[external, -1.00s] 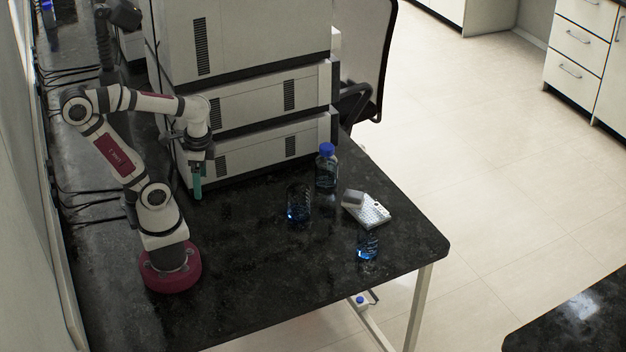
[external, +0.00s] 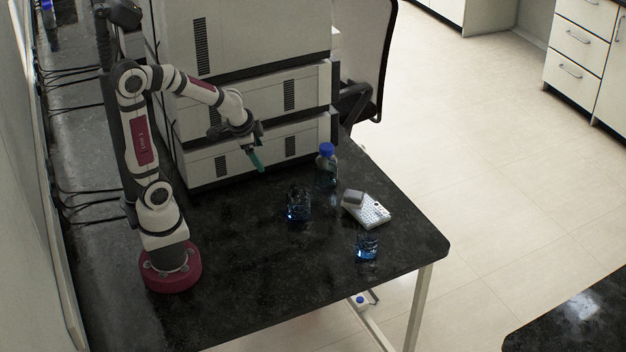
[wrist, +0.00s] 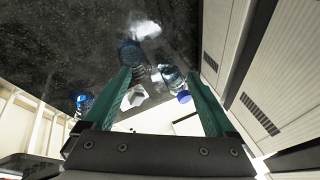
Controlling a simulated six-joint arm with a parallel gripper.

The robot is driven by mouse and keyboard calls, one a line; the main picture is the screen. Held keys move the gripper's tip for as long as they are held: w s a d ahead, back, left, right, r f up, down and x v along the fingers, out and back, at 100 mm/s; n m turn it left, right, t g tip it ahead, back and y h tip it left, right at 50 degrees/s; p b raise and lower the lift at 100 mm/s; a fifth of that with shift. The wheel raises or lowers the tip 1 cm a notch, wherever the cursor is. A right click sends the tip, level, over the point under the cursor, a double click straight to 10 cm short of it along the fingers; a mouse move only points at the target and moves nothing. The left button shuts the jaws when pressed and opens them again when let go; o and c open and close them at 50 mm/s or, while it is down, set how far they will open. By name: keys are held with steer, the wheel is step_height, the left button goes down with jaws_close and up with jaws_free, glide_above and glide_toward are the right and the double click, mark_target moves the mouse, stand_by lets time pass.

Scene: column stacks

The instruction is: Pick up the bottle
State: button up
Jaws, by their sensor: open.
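The bottle (external: 326,168) is clear with a blue cap and stands upright near the table's right back edge, by the stacked white instruments. In the wrist view the bottle (wrist: 172,78) shows between my fingers, with its blue cap (wrist: 185,97) close to the right finger. My gripper (external: 257,163) has green fingers and is in the air to the left of the bottle, apart from it. In the wrist view my gripper (wrist: 163,85) is open, with its two fingers spread and nothing held between them.
A beaker with blue liquid (external: 298,205) stands front-left of the bottle. Another blue-liquid beaker (external: 367,245) is nearer the front right edge. A white rack (external: 374,212) with a grey block (external: 353,199) lies between. White stacked instruments (external: 262,105) stand behind. The front-left tabletop (external: 250,270) is clear.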

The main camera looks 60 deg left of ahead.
mark_target(329, 147)
steer(key=w+a+f+t+h, duration=0.1)
steer(key=w+a+f+t, duration=0.1)
steer(key=w, duration=0.5)
steer(key=w+a+f+t+h, duration=0.2)
steer(key=w+f+t, duration=0.2)
steer(key=w, duration=0.3)
steer(key=w+a+f+t+h, duration=0.1)
steer(key=w+a+f+t, duration=0.1)
steer(key=w, duration=0.5)
steer(key=shift+w+a+f+m+t+h, duration=0.25)
steer(key=shift+w+f+m+t+h, duration=0.15)
steer(key=shift+f+t, duration=0.15)
steer(key=w+f+t+h, duration=0.1)
steer(key=w+n+t, duration=0.1)
steer(key=w, duration=0.1)
steer(key=w+f+n+t+h, duration=0.1)
steer(key=w+t, duration=0.1)
steer(key=shift+w+d+f+h, duration=0.25)
steer(key=shift+d+f+h, duration=0.05)
steer(key=shift+f, duration=0.05)
jaws_close()
